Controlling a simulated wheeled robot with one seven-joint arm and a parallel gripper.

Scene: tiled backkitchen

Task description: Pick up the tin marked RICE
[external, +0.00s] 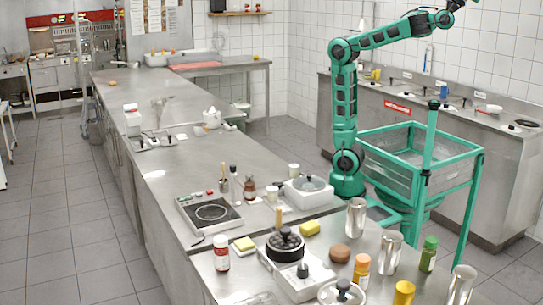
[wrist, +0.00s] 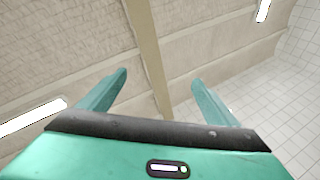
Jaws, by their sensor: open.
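I cannot read the word RICE on anything in the external view. Plain metal cylinders stand on the near right of the steel counter: one at the back (external: 355,217), one in the middle (external: 390,252) and one at the front edge (external: 461,285). No lettering shows on them, so I cannot tell whether one is the tin. My gripper (wrist: 160,76) is open and empty in the wrist view, its two green fingers apart and facing the ceiling. In the external view my arm reaches up to the right, far above the counter, and its end is cut off by the top edge.
Around the cylinders stand an orange jar (external: 361,270), a green-capped jar (external: 429,253), a yellow container (external: 403,293) and a brown round item (external: 340,253). A black-topped pot (external: 285,243) and a hotplate (external: 210,213) are further left. The long counter's far part is mostly clear.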

